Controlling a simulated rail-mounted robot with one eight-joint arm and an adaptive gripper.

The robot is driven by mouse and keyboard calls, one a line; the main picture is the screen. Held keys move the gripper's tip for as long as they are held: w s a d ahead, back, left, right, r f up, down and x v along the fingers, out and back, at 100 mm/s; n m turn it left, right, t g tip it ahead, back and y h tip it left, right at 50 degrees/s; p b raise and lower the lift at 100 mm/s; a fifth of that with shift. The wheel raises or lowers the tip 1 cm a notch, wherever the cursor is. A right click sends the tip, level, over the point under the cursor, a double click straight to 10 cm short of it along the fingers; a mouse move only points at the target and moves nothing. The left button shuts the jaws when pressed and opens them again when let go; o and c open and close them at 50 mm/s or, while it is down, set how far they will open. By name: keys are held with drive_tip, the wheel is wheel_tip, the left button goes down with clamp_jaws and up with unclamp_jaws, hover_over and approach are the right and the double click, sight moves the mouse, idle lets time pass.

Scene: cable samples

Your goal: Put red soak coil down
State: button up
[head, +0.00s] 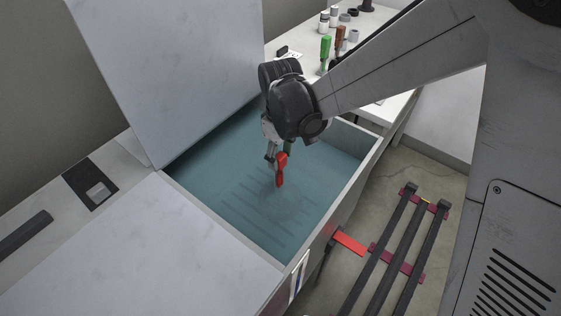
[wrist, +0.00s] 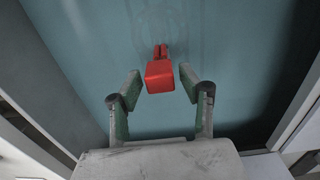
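The red soak coil shows as a red upright grip piece (head: 281,170) inside the teal-lined basin (head: 215,150); in the wrist view its blocky red end (wrist: 160,77) faces me, with a narrower red part beyond. A faint ring shows near its foot, but whether it belongs to the coil is unclear. My gripper (head: 279,155) points down into the basin, just above and around the red piece. In the wrist view its green-padded fingers (wrist: 161,76) stand apart on either side, with a thin gap visible on each side of the red block.
A pale raised panel (head: 170,70) stands behind the basin, and a pale flat cover (head: 150,255) lies at the front left. Green and brown-handled tools (head: 325,50) stand on the back bench. A dark rack with red crosspieces (head: 400,260) is on the right.

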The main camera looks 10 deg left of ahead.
wheel_tip(320, 180, up, 8)
drive_tip(key=shift+p, duration=0.4)
drive_tip(key=shift+d+r, duration=0.15)
drive_tip(key=shift+d, duration=0.05)
drive_tip(key=s+d+r+m+t+y, duration=0.1)
drive_tip(key=s+d+r+m, duration=0.2)
drive_tip(key=d, duration=0.5)
drive_tip(key=d+r+m+t, duration=0.2)
drive_tip(key=d+r, duration=0.3)
drive_tip(key=d, duration=0.2)
drive_tip(key=s+d+r+m+t+h, duration=0.1)
drive_tip(key=s+d+m+t, duration=0.3)
drive_tip(key=d, duration=1.1)
drive_tip(key=s+m, duration=0.3)
drive_tip(key=s, duration=0.3)
drive_tip(key=shift+s+d+r+m, duration=0.15)
drive_tip(key=shift+s+r+m, duration=0.15)
drive_tip(key=shift+r+m, duration=0.1)
drive_tip(key=shift+s+f, duration=0.1)
